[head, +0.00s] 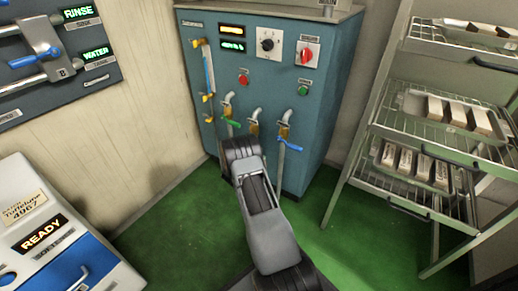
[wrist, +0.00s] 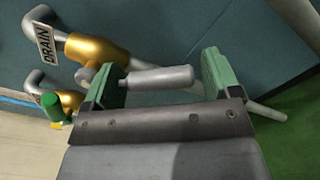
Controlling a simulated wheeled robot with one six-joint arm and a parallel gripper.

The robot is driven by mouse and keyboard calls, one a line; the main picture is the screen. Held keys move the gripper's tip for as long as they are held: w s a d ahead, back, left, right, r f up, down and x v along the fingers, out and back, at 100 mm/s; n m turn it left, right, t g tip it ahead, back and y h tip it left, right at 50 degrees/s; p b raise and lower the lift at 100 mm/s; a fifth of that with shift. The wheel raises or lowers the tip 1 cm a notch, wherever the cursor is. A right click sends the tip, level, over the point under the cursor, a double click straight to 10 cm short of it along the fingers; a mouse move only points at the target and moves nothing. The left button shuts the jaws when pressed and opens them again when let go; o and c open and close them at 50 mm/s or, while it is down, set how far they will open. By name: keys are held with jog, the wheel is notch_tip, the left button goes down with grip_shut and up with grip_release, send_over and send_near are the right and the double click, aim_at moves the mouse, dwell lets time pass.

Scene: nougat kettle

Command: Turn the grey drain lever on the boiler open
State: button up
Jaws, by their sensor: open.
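The boiler (head: 270,75) is a teal cabinet with several taps low on its front. In the wrist view the drain valve has a brass body (wrist: 98,52) beside a "DRAIN" label (wrist: 46,43). Its grey drain lever (wrist: 162,77) extends roughly sideways to the right from the valve. My gripper (wrist: 160,78) is open, with a green-padded finger near each end of the lever's grip. I cannot tell whether either finger touches it. In the head view my gripper (head: 238,147) is low at the boiler front, and I cannot make out the grey lever there.
A green-handled tap (head: 232,122) is left of the drain valve and a blue-handled tap (head: 290,145) is to the right. A wire rack (head: 430,150) with boxed bars stands at right. A white-and-blue machine (head: 45,235) stands at left. Green floor (head: 180,235) is clear between.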

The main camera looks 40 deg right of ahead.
jog(key=p+v, duration=0.3)
jog(key=v, duration=0.8)
jog(key=shift+a, duration=0.3)
jog(key=shift+s+r, duration=0.1)
